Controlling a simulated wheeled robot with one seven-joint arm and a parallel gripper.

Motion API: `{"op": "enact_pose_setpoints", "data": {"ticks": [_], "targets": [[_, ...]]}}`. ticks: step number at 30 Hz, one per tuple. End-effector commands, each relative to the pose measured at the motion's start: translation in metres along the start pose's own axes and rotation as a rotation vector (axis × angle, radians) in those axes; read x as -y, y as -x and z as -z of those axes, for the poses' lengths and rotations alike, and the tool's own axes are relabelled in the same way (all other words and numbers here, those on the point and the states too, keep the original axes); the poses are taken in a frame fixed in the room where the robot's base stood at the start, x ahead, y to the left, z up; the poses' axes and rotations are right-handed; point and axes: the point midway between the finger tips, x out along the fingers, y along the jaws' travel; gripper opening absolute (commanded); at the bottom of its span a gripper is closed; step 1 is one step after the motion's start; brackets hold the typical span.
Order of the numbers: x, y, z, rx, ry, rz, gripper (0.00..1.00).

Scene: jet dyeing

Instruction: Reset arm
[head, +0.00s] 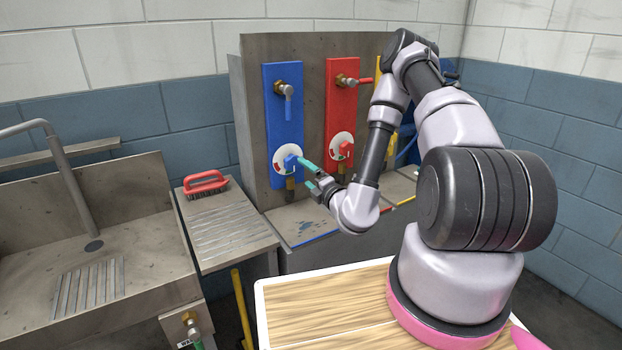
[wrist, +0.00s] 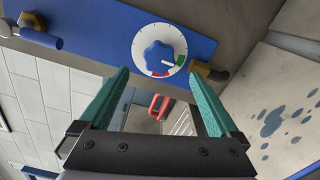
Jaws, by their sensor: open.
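My gripper (head: 311,175) is at the end of my arm, in front of the lower part of the blue panel (head: 284,118) in the head view. In the wrist view its two teal fingers (wrist: 160,92) are spread wide with nothing between them. Beyond the fingertips is a white dial with a blue knob (wrist: 159,57), which also shows in the head view (head: 290,161). The fingers are apart from the knob in the wrist view. The dial has green and red marks at one side.
A red panel (head: 342,105) with its own tap and dial stands right of the blue one. A red brush (head: 205,184) lies on the drainboard at left, beside a metal sink (head: 150,250) with a tall tap. A stained ledge (head: 303,224) lies below the panels.

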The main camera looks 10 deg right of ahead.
Motion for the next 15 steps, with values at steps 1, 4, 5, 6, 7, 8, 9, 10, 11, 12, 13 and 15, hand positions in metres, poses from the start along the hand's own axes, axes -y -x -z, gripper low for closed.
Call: {"op": "enact_pose_setpoints", "data": {"ticks": [1, 4, 5, 6, 7, 8, 9, 10, 11, 12, 13, 15], "targets": [[0.001, 0.007, 0.0, 0.001, -0.003, 0.003, 0.97], [0.001, 0.016, 0.0, 0.001, -0.002, 0.002, 0.97], [0.001, 0.018, 0.0, 0.0, -0.001, 0.001, 0.97], [0.001, 0.02, 0.0, 0.001, -0.001, 0.001, 0.97], [0.001, 0.021, 0.0, 0.001, -0.001, 0.001, 0.97], [0.0, 0.021, 0.0, 0.001, -0.001, 0.001, 0.97], [0.0, 0.021, 0.0, 0.001, 0.0, 0.001, 0.97], [0.0, 0.021, 0.0, 0.001, 0.0, 0.0, 0.97], [0.0, 0.021, 0.0, 0.001, 0.0, 0.0, 0.97], [0.0, 0.021, 0.0, 0.001, 0.0, 0.0, 0.97], [0.0, 0.021, 0.0, 0.001, 0.0, 0.0, 0.97], [0.0, 0.021, 0.0, 0.001, 0.0, 0.0, 0.97]]}}
